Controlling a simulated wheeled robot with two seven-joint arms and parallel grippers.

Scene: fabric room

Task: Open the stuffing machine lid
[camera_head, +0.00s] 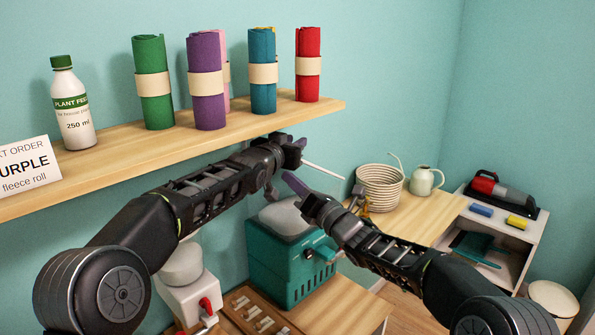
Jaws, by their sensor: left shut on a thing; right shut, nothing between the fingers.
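The stuffing machine (283,262) is a teal box with slots low on its side, standing on the wooden table below the shelf. A pale grey mass (287,217) shows at its top. My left gripper (298,148) is above the machine, shut on what looks like the raised lid. A thin pale edge of this lid (325,170) runs down to the right from the fingers. The rest of the lid is hard to make out. My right gripper (294,188) is shut and empty, just above the machine's top and below my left gripper. My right forearm hides part of the machine's right side.
The wooden shelf (220,135) holds several fabric rolls, a plant feed bottle (75,105) and an order card (27,175). A white machine with a red knob (205,303) stands left. A basket (380,187) and watering can (424,181) are on the right.

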